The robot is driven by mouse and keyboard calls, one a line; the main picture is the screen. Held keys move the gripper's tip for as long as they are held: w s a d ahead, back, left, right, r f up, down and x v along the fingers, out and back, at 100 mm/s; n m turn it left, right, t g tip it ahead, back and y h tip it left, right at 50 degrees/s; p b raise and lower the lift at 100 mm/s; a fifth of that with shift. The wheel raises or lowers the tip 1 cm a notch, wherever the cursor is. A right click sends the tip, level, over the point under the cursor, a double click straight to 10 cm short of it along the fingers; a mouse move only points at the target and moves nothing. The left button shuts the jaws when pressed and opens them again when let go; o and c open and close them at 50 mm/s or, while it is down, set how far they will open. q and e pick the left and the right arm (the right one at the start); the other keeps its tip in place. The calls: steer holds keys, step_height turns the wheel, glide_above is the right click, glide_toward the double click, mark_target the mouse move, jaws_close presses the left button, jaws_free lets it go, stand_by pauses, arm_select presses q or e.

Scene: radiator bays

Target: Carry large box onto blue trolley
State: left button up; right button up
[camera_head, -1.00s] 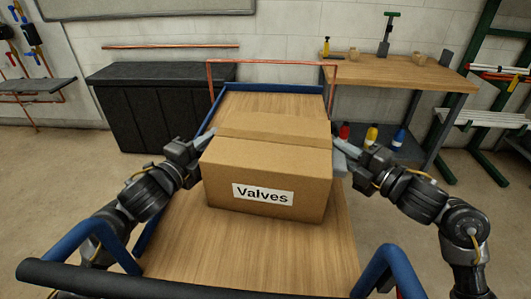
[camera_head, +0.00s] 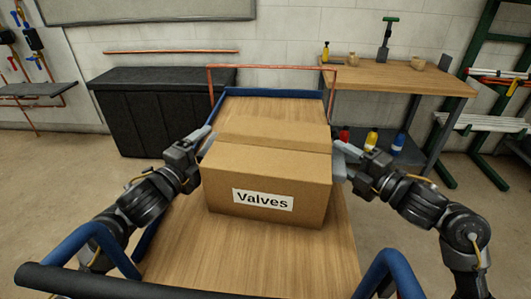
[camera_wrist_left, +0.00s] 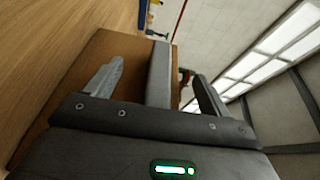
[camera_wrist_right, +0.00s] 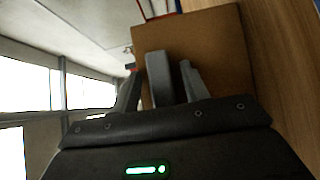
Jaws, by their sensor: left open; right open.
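The large cardboard box (camera_head: 266,178), labelled "Valves", sits upright on the wooden deck of the blue trolley (camera_head: 235,249). My left gripper (camera_head: 203,138) is open at the box's left side, with a small gap to it in the head view. My right gripper (camera_head: 343,158) is open close against the box's right side; whether it touches cannot be told. The box's side also shows beyond the fingers in the left wrist view (camera_wrist_left: 98,62) and in the right wrist view (camera_wrist_right: 215,50). The box's underside is hidden.
The trolley's blue handle (camera_head: 95,240) and dark bar are nearest me. A copper pipe frame (camera_head: 270,67) stands behind the trolley. A black cabinet (camera_head: 150,125) is at back left, a wooden workbench (camera_head: 400,76) at back right. Bare deck lies in front of the box.

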arm_select(q)
steer(key=a, duration=0.7)
arm_select(e)
steer(key=shift+o, duration=0.4)
steer(key=o, duration=0.7)
steer(key=v, duration=1.2)
steer(key=shift+r, duration=0.1)
arm_select(q)
steer(key=a, duration=0.7)
